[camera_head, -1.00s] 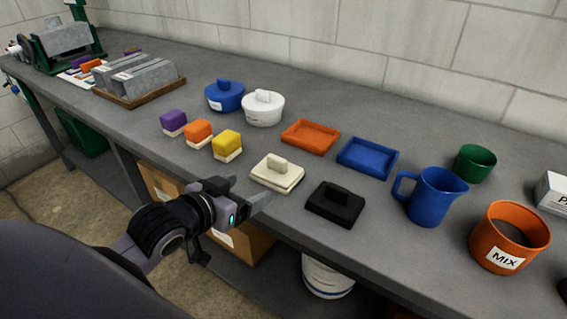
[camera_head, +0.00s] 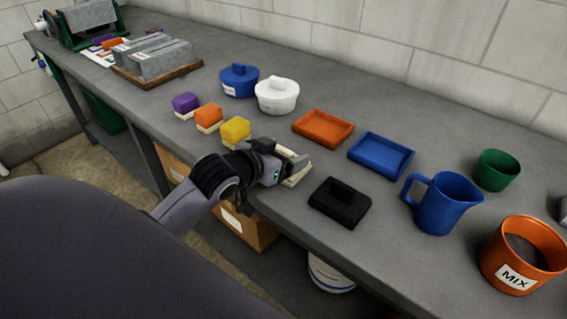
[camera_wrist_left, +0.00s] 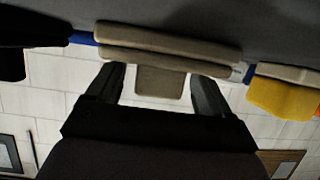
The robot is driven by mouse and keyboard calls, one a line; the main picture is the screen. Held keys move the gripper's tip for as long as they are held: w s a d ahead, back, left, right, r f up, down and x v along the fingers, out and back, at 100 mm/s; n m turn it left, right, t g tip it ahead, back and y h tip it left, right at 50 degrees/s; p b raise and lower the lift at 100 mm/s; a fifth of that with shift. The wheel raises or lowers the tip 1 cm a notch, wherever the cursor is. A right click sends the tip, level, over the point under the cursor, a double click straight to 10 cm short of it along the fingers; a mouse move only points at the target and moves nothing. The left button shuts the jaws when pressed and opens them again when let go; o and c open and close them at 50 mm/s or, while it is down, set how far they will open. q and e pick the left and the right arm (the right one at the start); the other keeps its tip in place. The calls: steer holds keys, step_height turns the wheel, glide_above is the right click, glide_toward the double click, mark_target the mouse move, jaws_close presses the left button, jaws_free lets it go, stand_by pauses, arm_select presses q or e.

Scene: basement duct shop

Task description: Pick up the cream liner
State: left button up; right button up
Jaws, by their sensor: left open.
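The cream liner, a flat block with a raised knob, rests near the front edge of the bench, largely hidden behind my left gripper in the head view (camera_head: 298,178). In the left wrist view the picture is upside down, and the liner (camera_wrist_left: 170,40) spans the top with its knob hanging down. My left gripper (camera_head: 286,162) is open, with one finger on each side of the knob. Gaps show between the fingers and the knob in the wrist view. My right gripper is in neither view.
Orange (camera_head: 323,127) and blue (camera_head: 381,154) trays and a white pot (camera_head: 276,97) stand behind. A blue jug (camera_head: 440,200) is farther right.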

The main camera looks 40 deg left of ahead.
arm_select(q)
steer(key=c, duration=1)
steer(key=shift+c, duration=0.2)
